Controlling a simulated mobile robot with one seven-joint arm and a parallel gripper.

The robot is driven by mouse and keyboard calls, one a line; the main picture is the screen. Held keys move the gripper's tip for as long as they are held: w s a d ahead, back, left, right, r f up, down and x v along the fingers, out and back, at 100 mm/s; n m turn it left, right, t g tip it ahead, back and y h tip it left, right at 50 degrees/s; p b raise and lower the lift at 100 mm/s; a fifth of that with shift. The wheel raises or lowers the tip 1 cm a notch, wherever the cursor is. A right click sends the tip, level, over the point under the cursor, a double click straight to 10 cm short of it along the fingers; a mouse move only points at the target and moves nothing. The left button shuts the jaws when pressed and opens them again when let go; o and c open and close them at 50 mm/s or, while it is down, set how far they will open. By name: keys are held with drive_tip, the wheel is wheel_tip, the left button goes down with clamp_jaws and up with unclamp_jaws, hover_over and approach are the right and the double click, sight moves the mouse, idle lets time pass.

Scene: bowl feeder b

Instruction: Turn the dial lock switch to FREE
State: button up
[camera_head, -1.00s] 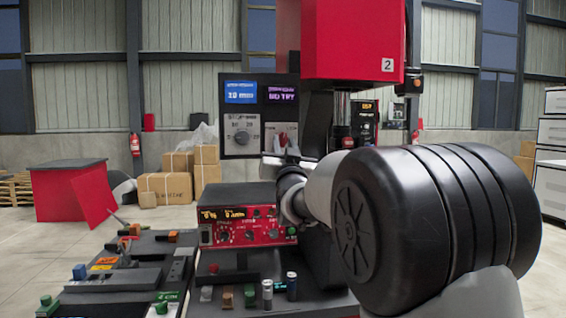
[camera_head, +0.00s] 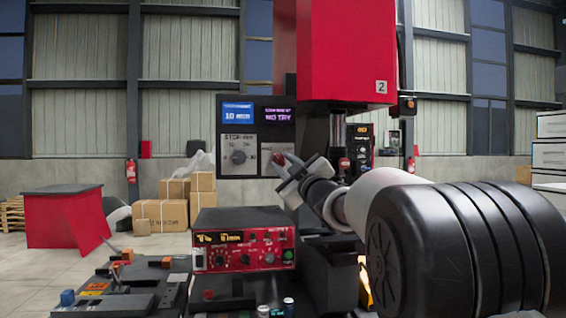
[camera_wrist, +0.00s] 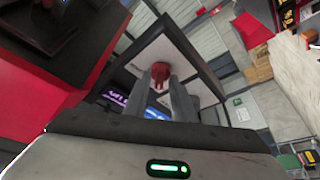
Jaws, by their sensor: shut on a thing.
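The dial lock switch, a red knob (camera_head: 278,158), sits on a pale plate at the lower right of the control panel (camera_head: 225,112). It is under the small screen with purple text. In the wrist view the red knob (camera_wrist: 160,70) shows at the fingertips, in front of the pale plate (camera_wrist: 178,48). My gripper (camera_head: 285,164) reaches the panel from the right, with its fingers slanting up to the left. It is shut on the red knob, with a finger on either side. The fingers partly hide the plate, so its labels cannot be read.
A red control box (camera_head: 242,243) stands below the panel. The red machine head (camera_head: 345,60) hangs above right, with a dark spindle below it. Several small parts lie on the dark bench at lower left.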

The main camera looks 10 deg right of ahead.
drive_tip(key=shift+s+r+n+y, duration=0.1)
drive_tip(key=shift+r+n+y, duration=0.25)
drive_tip(key=shift+n, duration=0.45)
drive_tip(key=o, duration=0.7)
drive_tip(key=shift+o, duration=0.2)
drive_tip(key=shift+f, duration=0.2)
drive_tip(key=v, duration=1.7)
drive_tip(key=shift+s+r, duration=0.15)
drive_tip(key=shift+r, duration=0.15)
drive_tip(key=shift+d, duration=0.15)
